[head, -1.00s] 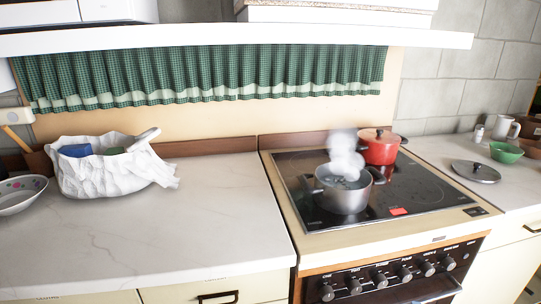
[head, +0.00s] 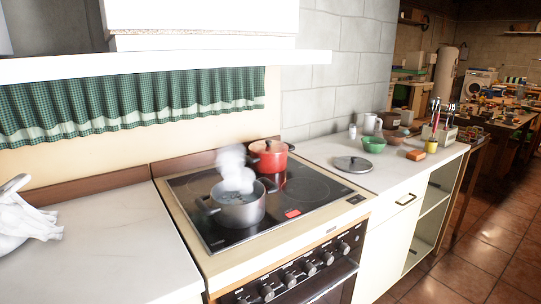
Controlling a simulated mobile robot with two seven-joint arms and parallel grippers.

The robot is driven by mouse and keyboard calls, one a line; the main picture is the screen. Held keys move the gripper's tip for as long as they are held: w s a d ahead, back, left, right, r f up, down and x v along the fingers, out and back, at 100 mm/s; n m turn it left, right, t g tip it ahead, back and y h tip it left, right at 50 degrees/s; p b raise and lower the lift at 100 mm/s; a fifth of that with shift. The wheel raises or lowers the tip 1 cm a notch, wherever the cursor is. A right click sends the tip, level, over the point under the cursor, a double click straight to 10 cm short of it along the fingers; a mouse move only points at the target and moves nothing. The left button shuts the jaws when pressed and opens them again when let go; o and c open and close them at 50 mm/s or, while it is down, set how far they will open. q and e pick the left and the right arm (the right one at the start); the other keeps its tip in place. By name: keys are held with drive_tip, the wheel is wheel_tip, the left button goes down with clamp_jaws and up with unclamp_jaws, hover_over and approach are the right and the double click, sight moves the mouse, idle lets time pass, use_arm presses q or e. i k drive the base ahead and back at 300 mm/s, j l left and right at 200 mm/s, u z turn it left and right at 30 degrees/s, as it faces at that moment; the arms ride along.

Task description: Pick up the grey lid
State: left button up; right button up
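The grey lid (head: 353,164) lies flat on the white counter to the right of the stove, with a small knob on top. It is near the counter's left end, beside the stove's edge. A grey pot (head: 238,207) without a lid stands on the front left of the cooktop and gives off white steam.
A red pot (head: 269,156) with its lid on stands at the back of the cooktop (head: 305,190). A green bowl (head: 373,145), a white jug (head: 370,123), brown bowls and a yellow cup (head: 431,146) stand behind and right of the lid. The counter (head: 392,178) in front of it is clear. Tiled floor lies at right.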

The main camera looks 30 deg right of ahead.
sight(350, 164)
drive_tip(key=z, duration=1.4)
